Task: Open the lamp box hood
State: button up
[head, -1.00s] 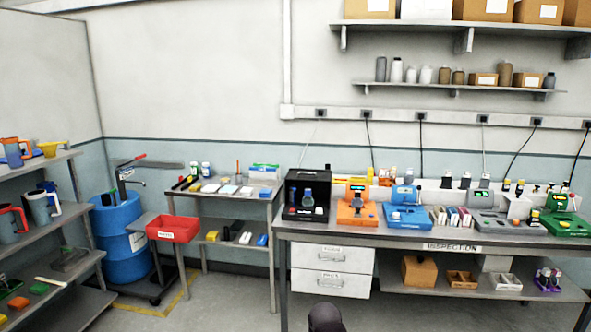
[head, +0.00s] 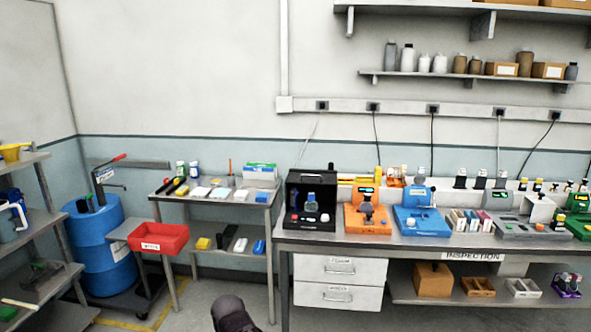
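A black box (head: 327,178), which looks like the lamp box, stands upright at the left end of the inspection bench (head: 420,240). A grey-blue item (head: 312,203) shows at its dark front, with small coloured controls low on the front. I cannot tell the hood's exact position at this distance. A dark rounded part of my own arm shows at the bottom edge, well in front of the bench. My gripper's fingers are not in view.
An orange device (head: 367,218) and a blue device (head: 420,221) stand right of the box. A side table (head: 258,198) with a red bin (head: 160,238) and a blue barrel (head: 105,245) are to the left. Open floor lies in front.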

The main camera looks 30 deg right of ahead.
aim_at(293, 177)
jog(key=z, duration=0.05)
jog(key=i, duration=0.9)
jog(key=z, duration=0.8)
jog(key=i, duration=0.75)
jog(key=z, duration=0.4)
